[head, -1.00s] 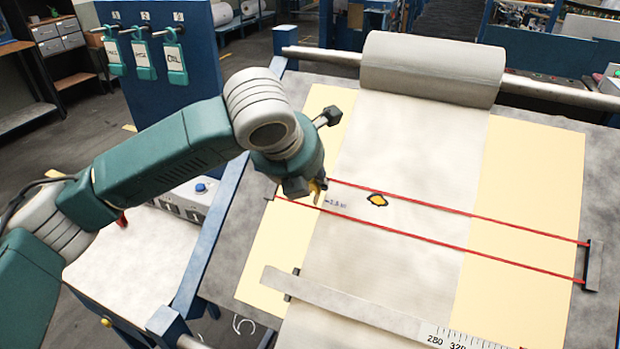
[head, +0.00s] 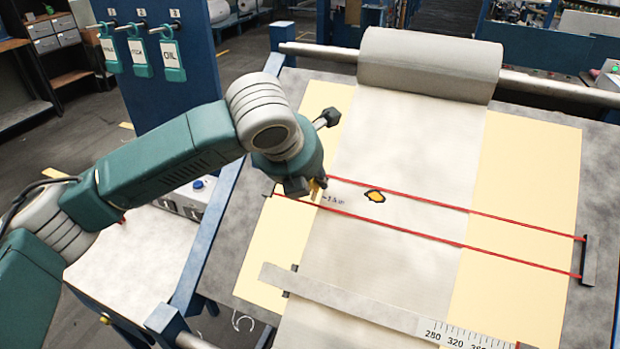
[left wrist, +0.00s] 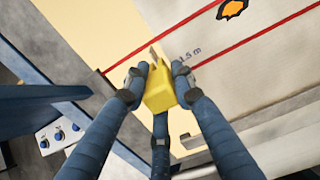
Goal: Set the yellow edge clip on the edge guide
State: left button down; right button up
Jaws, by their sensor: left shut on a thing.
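My left gripper (head: 313,183) is over the left edge of the pale fabric web, by the left ends of two red lines. It is shut on the yellow edge clip (left wrist: 159,95), a small yellow block with a thin grey tongue, between its blue fingers in the left wrist view. In the head view only a sliver of the clip (head: 316,193) shows below the gripper. I cannot tell whether the clip touches the surface. I cannot clearly single out the edge guide; a long grey strip (head: 340,297) crosses the web lower down. My right gripper is not in view.
A fabric roll (head: 430,66) lies at the top of the sloping board. An orange patch with a dark outline (head: 375,196) lies on the web between the red lines. A dark bracket (head: 587,260) holds the lines at right. A control box (head: 190,195) stands left.

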pick_arm(q)
jog(key=shift+w+f, duration=0.15)
jog(key=shift+w+d+f, duration=0.2)
jog(key=shift+w+f, duration=0.2)
jog(key=shift+f, duration=0.2)
jog(key=c, duration=1.4)
grip_release()
jog(key=shift+o, duration=0.2)
jog(key=v, duration=1.2)
jog(key=shift+s+f, duration=0.1)
